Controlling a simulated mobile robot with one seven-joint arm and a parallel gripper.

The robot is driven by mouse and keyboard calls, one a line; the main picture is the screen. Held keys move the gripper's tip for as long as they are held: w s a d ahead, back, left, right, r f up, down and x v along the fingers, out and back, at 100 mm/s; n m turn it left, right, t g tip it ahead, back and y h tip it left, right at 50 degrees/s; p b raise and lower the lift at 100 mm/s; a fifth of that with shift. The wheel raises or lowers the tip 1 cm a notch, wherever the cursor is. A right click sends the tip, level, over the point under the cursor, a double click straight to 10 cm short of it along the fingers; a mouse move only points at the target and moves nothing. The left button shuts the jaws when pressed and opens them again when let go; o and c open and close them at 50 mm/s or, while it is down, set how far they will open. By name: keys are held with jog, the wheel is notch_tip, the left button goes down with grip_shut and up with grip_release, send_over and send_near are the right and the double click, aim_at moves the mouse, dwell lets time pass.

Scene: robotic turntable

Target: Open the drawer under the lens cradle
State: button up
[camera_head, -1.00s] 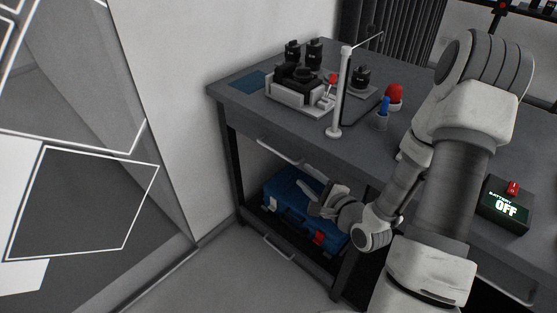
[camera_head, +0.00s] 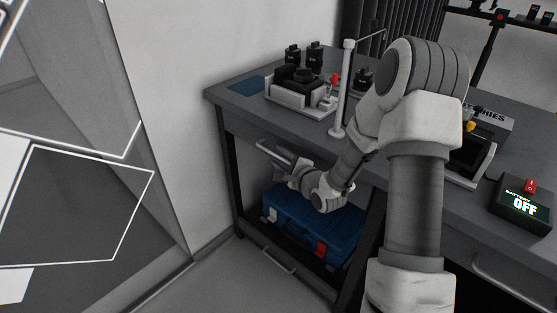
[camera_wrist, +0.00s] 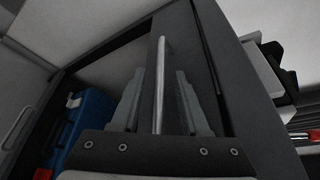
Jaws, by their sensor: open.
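The lens cradle (camera_head: 297,92), a pale block with a dark top, stands on the grey workbench. The drawer (camera_head: 240,130) below it has a dark front, which appears shut. Its silver bar handle (camera_head: 267,149) is partly hidden by my gripper (camera_head: 284,165). In the wrist view, my gripper (camera_wrist: 159,88) is open, with one finger on each side of the handle (camera_wrist: 161,62). The handle runs lengthwise between the fingers, with a gap on both sides. The drawer front (camera_wrist: 183,45) lies behind it.
A blue case (camera_head: 312,225) with a red latch sits on the lower shelf, below my gripper. A lower handle (camera_head: 279,262) is near the floor. A white post (camera_head: 342,95) stands on the bench. A box reading "OFF" (camera_head: 522,205) is at right.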

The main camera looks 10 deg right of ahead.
jog(key=shift+w+a, duration=0.1)
jog(key=shift+w, duration=0.3)
jog(key=shift+c, duration=0.3)
grip_shut()
dwell(0.9)
